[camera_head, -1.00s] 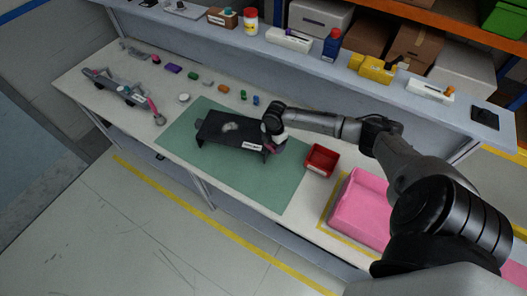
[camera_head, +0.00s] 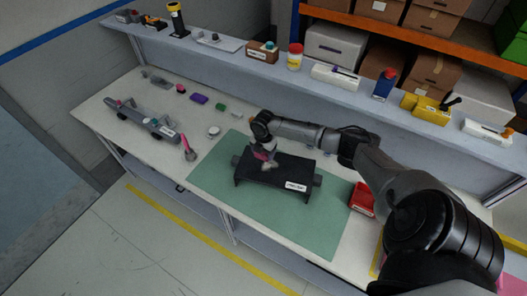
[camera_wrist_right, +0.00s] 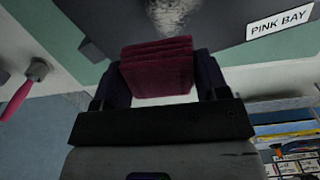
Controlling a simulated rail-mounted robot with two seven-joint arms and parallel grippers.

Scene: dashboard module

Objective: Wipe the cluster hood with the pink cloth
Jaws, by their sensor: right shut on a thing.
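The cluster hood (camera_head: 290,170) is a dark, low, wide piece with a white label, standing on the green mat. A pale smudged patch (camera_head: 268,166) shows on its top left of the middle. My right gripper (camera_head: 264,155) is over the hood's far left part, shut on the folded pink cloth (camera_wrist_right: 157,65). In the wrist view the cloth looks dark pink between the two fingers, and the hood (camera_wrist_right: 215,25) with the pale patch (camera_wrist_right: 172,12) lies just beyond it. I cannot tell whether the cloth touches the hood. My left gripper is not in view.
A red bin (camera_head: 362,198) stands right of the green mat (camera_head: 225,185). A grey part (camera_head: 140,118), a pink-handled tool (camera_head: 188,150) and a white disc (camera_head: 214,131) lie left. The shelf behind (camera_head: 335,85) holds several bottles and boxes. The mat's front is clear.

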